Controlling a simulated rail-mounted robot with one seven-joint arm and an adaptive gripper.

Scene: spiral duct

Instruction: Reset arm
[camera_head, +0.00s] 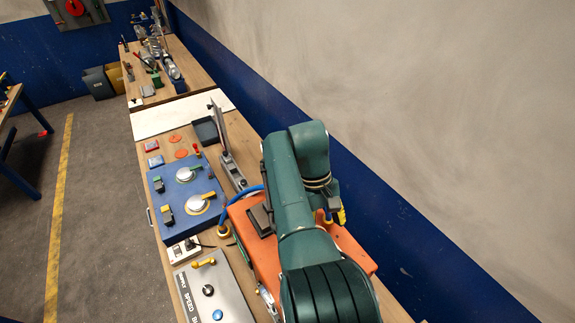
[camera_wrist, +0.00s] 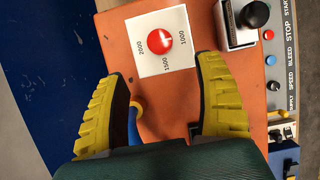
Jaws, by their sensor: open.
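My gripper (camera_wrist: 163,105) is open in the wrist view, with its two ridged yellow fingers spread apart and nothing between the tips. It hangs over an orange box (camera_wrist: 120,42), which carries a white plate (camera_wrist: 147,62) with a red dial (camera_wrist: 160,40) marked 1000, 1500 and 2000. In the head view my green arm bends over the orange box (camera_head: 268,258) and hides much of it. There, only a bit of a yellow finger (camera_head: 341,215) shows near the wall side.
A blue panel (camera_head: 186,195) with knobs and a grey control panel (camera_head: 215,290) stand left of the orange box on the wooden bench (camera_head: 155,182). A blue hose (camera_head: 243,192) and a grey upright tool (camera_head: 232,172) are near my arm. The wall is close on the right.

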